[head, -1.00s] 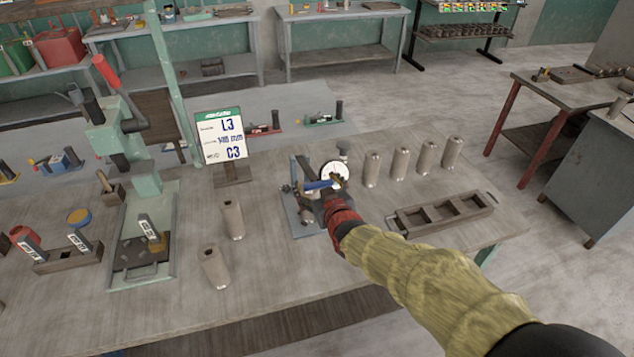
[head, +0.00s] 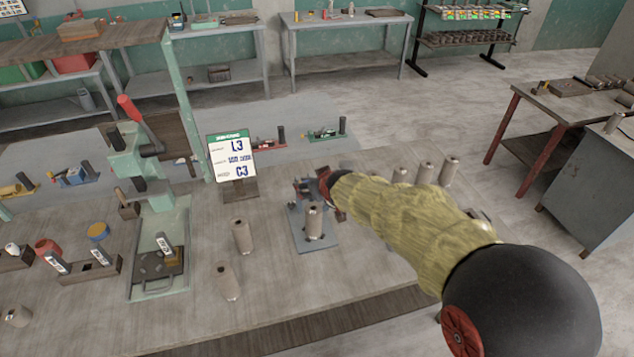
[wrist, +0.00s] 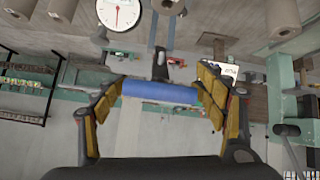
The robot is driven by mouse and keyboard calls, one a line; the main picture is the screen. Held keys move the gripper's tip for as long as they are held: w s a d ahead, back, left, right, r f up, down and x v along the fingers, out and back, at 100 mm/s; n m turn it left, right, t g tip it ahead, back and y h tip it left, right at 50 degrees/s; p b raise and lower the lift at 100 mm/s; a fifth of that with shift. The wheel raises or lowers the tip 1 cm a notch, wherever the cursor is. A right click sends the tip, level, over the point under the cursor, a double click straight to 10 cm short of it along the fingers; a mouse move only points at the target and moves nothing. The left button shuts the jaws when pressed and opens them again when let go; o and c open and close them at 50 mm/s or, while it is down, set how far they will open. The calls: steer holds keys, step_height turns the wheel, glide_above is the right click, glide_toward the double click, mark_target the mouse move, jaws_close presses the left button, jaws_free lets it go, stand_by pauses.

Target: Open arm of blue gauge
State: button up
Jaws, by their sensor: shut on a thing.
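The blue gauge (head: 312,246) stands on the bench with a flat blue-grey base plate. A clay cylinder (head: 313,222) stands upright on it. Its white round dial shows at the top of the wrist view (wrist: 119,13). The gauge arm's blue bar (wrist: 160,92) lies between the yellow pads of my gripper (wrist: 158,97), which touch its two ends. In the head view my gripper (head: 324,186) is at the back of the gauge, partly hidden by my sleeve. The dial and blue bar are hidden there.
Two clay cylinders (head: 241,237) (head: 228,282) stand left of the gauge; several more (head: 425,174) stand at the right, partly behind my arm. A sign (head: 231,156) stands behind. A green press (head: 140,170) is at the left. The bench front is clear.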

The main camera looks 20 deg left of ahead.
steer(key=w+r+p, duration=0.1)
steer(key=w+r+g+p, duration=0.1)
steer(key=p, duration=0.1)
steer(key=shift+a+r+h+p, duration=0.25)
steer(key=shift+a+h+p, duration=0.05)
steer(key=shift+a+h, duration=0.1)
steer(key=w+p, duration=0.1)
steer(key=w+a+r+g+p, duration=0.1)
steer(key=p, duration=0.1)
steer(key=w+r+g+h+p, duration=0.1)
steer(key=shift+a+r+p, duration=0.25)
steer(key=shift+a+p, duration=0.05)
steer(key=shift+a, duration=0.1)
steer(key=shift+w+a+r+g+h+p, duration=0.3)
steer(key=shift+w+a+g+p, duration=0.05)
steer(key=shift+w+g+p, duration=0.2)
steer(key=shift+w+a+r+p, duration=0.3)
steer(key=shift+w+a+p, duration=0.1)
steer(key=shift+w, duration=0.15)
steer(key=shift+w+a+r+p, duration=0.25)
steer(key=shift+w+p, duration=0.1)
steer(key=shift+w, duration=0.25)
steer(key=shift+c, duration=0.2)
steer(key=o, duration=1.4)
steer(key=shift+o, duration=0.6)
steer(key=shift+d, duration=0.1)
steer(key=v, duration=1.2)
